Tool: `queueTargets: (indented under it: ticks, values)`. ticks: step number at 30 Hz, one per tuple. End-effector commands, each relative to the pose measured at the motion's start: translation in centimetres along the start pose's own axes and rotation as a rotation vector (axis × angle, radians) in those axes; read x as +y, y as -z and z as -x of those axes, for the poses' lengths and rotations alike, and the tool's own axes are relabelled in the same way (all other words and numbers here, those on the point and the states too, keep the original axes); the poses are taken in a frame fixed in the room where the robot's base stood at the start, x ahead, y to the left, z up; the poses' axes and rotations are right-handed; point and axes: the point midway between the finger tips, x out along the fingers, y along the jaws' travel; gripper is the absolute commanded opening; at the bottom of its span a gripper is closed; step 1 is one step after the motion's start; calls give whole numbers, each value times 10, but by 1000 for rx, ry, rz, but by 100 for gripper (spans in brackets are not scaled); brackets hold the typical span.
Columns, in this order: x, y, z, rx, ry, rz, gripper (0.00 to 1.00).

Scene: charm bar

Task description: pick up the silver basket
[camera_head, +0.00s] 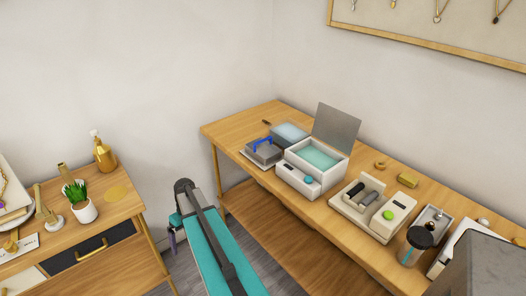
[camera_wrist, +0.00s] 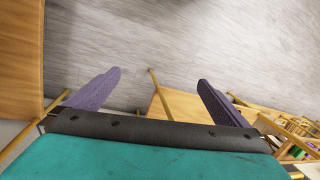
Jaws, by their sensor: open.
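A grey, box-like piece with a blue handle (camera_head: 263,150) sits on a pale mat on the wooden table. It looks like the silver basket, but it is small and its weave cannot be made out. My gripper (camera_wrist: 159,77) is open, with its two purple fingers apart and nothing between them. It points down over the grey floor. In the head view my arm ends in front of the table, left of and well apart from the basket, and most of the gripper is hidden there. The basket does not show in the wrist view.
Right of the basket is a white cleaner (camera_head: 298,179) with teal liquid and a raised grey lid (camera_head: 337,128). Further right stand a white device (camera_head: 400,213) and a dark-lidded cup (camera_head: 413,249). A wooden cabinet (camera_head: 121,209) with a plant stands left.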

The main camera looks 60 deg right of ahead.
Motion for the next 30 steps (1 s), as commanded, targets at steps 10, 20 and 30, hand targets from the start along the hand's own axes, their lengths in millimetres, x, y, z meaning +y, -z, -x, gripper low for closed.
queueTargets:
  ticks: [10, 20, 30]
  values:
    - [108, 34, 127, 159, -14, -13, 100]
    - [207, 25, 259, 295, -64, -14, 100]
    - [301, -35, 387, 409, -151, -56, 100]
